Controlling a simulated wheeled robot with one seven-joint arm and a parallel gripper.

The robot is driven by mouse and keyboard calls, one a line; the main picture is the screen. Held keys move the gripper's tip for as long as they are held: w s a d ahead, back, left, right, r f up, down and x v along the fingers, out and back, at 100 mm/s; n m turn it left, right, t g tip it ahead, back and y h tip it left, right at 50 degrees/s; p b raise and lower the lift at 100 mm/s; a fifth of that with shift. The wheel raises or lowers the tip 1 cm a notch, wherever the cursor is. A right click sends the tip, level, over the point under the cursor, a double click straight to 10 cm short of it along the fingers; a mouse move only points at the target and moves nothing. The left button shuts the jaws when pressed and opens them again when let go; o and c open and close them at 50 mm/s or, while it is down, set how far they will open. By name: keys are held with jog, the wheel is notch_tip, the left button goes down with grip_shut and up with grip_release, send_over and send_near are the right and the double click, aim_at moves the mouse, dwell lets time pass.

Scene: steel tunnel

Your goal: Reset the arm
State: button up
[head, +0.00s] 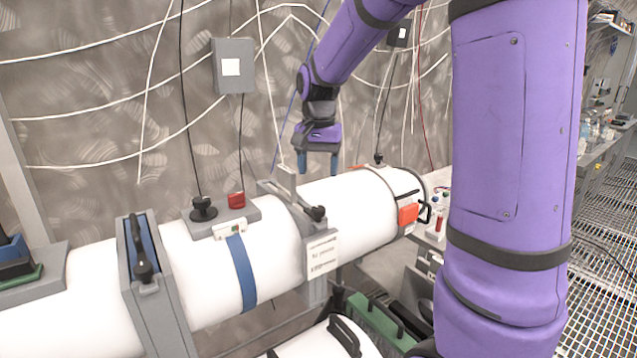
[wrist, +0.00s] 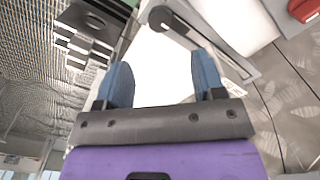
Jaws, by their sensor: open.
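My purple arm rises at the right of the head view and bends over to my gripper (head: 318,163), which points down above the white horizontal cylinder (head: 345,212). The gripper's two blue fingers are apart with nothing between them. In the wrist view the open gripper (wrist: 164,85) shows both blue fingertips over the white cylinder surface (wrist: 160,60). A grey clamp band with a black knob (wrist: 160,18) lies just beyond the fingers there. Whether the fingertips touch the cylinder cannot be told; they appear clear of it.
A grey clamp with a black handle (head: 143,270), a red button (head: 236,200) and an orange block (head: 408,214) sit on the cylinder. A grey box (head: 234,66) and loose cables hang along the wall behind. A metal grate floor (head: 608,225) lies at the right.

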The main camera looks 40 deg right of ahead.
jog(key=shift+r, duration=0.35)
dwell(0.3)
jog(key=s+a+r+n+t, duration=0.1)
jog(key=s+a+n, duration=0.2)
jog(key=s, duration=0.5)
jog(key=s+a+r+n+t, duration=0.2)
jog(key=s+a+n, duration=0.1)
jog(key=s, duration=0.5)
jog(key=s+a+r+n+t, duration=0.2)
jog(key=s+a+n, duration=0.1)
jog(key=s, duration=0.5)
jog(key=shift+a, duration=0.35)
jog(key=shift+s+r, duration=0.1)
